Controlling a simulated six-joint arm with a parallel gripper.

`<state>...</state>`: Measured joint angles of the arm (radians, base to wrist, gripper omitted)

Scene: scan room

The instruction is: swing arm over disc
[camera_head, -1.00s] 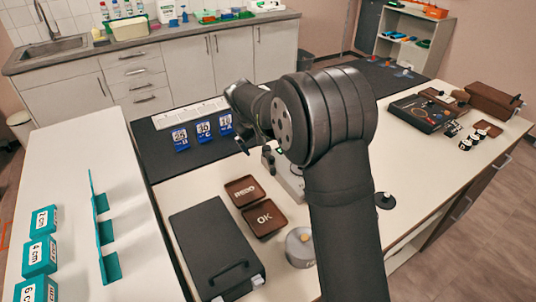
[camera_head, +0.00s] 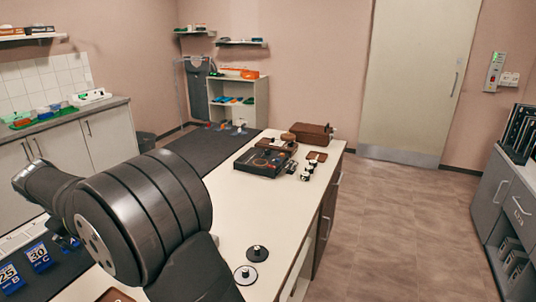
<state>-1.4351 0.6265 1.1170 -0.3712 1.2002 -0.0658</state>
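A flat black device (camera_head: 262,162) with a faint round outline on its top lies at the far end of the white bench; its arm and disc are too small to make out. Nearer, a black disc with a silver knob (camera_head: 257,254) and a grey disc with a dark knob (camera_head: 245,275) lie on the bench top, right of my arm. My arm fills the lower left, and its wrist points left, away from all of these. My gripper (camera_head: 66,242) is mostly hidden below the wrist over the dark mat; its fingers cannot be made out.
The white bench top (camera_head: 235,205) is clear between the discs and the black device. A brown case (camera_head: 311,133) and several small black-and-white items (camera_head: 305,172) stand by the device. Blue numbered cards (camera_head: 38,257) stand at lower left. Open floor lies to the right.

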